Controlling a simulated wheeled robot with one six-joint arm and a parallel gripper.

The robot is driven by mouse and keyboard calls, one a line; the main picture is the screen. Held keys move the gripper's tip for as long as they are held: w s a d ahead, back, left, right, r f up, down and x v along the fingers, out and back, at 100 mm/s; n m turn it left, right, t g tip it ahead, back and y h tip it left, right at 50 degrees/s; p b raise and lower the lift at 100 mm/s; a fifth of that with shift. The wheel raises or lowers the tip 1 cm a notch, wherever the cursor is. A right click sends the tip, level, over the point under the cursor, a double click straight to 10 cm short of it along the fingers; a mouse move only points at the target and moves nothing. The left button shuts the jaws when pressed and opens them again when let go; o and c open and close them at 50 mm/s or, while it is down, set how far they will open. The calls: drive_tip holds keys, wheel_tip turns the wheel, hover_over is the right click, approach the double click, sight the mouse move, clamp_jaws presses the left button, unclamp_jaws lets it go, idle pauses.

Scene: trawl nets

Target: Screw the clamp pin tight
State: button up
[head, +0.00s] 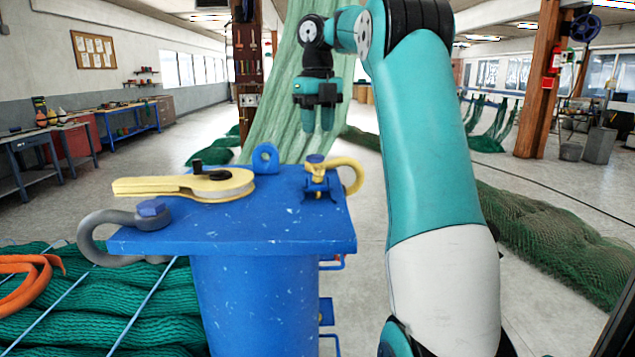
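A blue clamp (317,185) stands at the right side of the blue post's top plate (270,229). How far the pin is screwed in cannot be told. My gripper (318,120) hangs fingers down, above and beyond the clamp in the picture. Its two fingers look apart, with nothing between them. It is clear of the pin.
Green netting (80,310) and an orange rope (30,280) lie at lower left. A net (290,100) hangs behind.

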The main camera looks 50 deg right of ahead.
sight(318, 167)
wheel_tip(318, 167, down, 10)
drive_tip(key=b, duration=0.8)
drive_tip(key=shift+r, duration=0.2)
clamp_jaws()
